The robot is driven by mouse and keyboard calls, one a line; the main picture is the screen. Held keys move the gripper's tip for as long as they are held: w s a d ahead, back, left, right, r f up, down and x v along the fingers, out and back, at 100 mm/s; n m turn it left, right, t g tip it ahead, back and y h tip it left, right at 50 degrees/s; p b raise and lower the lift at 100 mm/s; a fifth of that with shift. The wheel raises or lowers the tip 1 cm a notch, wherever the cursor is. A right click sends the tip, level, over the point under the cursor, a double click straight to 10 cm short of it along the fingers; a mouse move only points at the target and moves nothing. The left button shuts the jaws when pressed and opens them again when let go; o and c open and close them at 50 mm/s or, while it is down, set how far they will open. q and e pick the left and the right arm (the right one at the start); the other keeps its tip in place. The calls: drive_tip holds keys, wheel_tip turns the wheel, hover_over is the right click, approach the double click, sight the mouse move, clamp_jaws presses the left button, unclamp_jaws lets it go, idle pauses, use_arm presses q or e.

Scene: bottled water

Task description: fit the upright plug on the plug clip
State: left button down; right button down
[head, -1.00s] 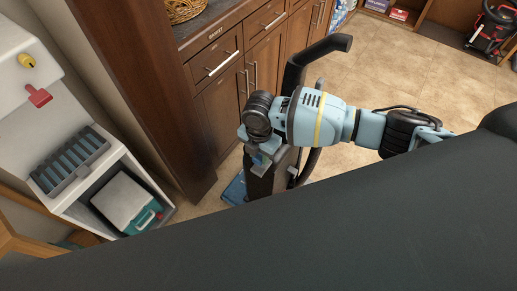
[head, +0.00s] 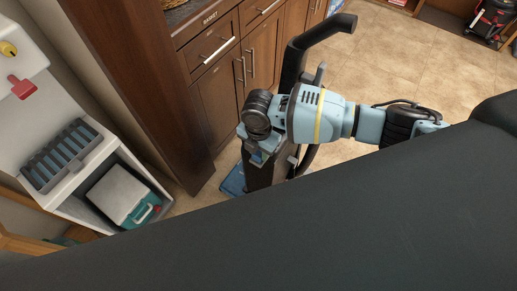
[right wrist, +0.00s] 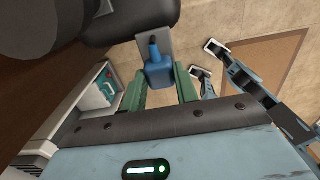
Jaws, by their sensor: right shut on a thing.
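The upright (head: 292,72) stands near the cabinets, with a black handle, a dark body and a blue base (head: 233,181). My right gripper (head: 262,155) is beside its body. In the right wrist view its green fingers (right wrist: 160,90) are shut on the blue plug (right wrist: 158,72). The plug's narrow neck points at a grey metal plate (right wrist: 154,40) under a black part, which looks like the plug clip. The neck overlaps the plate; I cannot tell whether they touch. Jointed blue-grey parts of mine (right wrist: 240,76) at the right may be my left gripper; its state is unclear.
Brown wooden cabinets (head: 222,100) stand close behind the upright. A white water dispenser (head: 28,100) stands at the left, with a white and teal box (head: 118,195) in its lower opening.

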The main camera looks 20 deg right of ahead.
sight(259, 152)
drive_tip(key=shift+f, duration=0.35)
idle(0.7)
drive_tip(key=c, duration=1)
unclamp_jaws()
wheel_tip(259, 152, up, 7)
drive_tip(key=shift+f+p, duration=0.1)
drive_tip(key=shift+p, duration=0.3)
drive_tip(key=shift+r, duration=0.5)
drive_tip(key=shift+r, duration=0.1)
